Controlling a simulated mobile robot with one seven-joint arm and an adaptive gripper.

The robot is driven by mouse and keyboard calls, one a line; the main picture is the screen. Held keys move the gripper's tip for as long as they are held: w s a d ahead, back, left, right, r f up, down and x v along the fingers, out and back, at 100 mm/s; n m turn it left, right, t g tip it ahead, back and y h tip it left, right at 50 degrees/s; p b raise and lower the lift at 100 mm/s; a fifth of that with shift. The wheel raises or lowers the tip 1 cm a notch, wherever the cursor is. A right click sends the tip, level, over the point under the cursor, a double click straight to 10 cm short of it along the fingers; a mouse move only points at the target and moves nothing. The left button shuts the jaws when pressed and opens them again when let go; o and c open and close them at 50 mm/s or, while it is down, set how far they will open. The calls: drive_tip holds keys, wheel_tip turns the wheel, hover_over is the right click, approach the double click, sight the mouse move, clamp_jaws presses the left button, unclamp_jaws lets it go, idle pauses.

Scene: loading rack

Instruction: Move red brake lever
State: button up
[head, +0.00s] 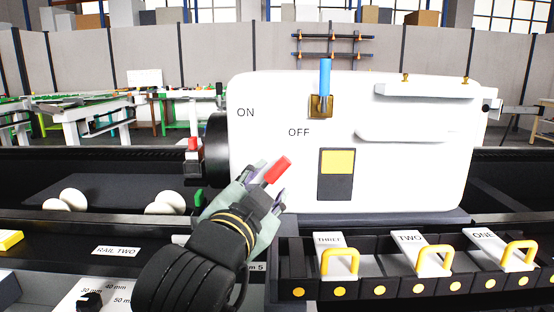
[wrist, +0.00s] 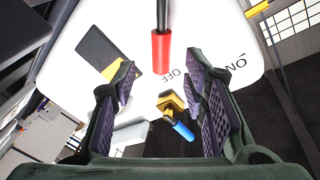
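The red brake lever (head: 278,169) sticks out from the front of the white housing (head: 300,110), tilted up to the right. It also shows in the wrist view (wrist: 160,50) as a red grip on a dark shaft, by the OFF label. My gripper (head: 264,182) is just below and left of the red grip in the head view. In the wrist view my gripper (wrist: 158,82) is open, with a wide gap between its padded fingers. The red grip's end lies near the line between the fingertips; I cannot tell whether they touch it.
A blue lever (head: 325,78) on a gold base stands upright at the top of the housing. A yellow-and-black switch (head: 336,174) is right of the red lever. Trays with yellow handles (head: 340,262) stand in front. A small red-topped block (head: 193,146) is at left.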

sight(276, 172)
drive_tip(key=p+x, duration=0.5)
drive_tip(key=x, duration=0.1)
drive_tip(key=shift+w, duration=0.35)
drive_tip(key=shift+w+d, duration=0.2)
drive_tip(key=shift+w, duration=0.35)
drive_tip(key=shift+c, duration=0.5)
clamp_jaws()
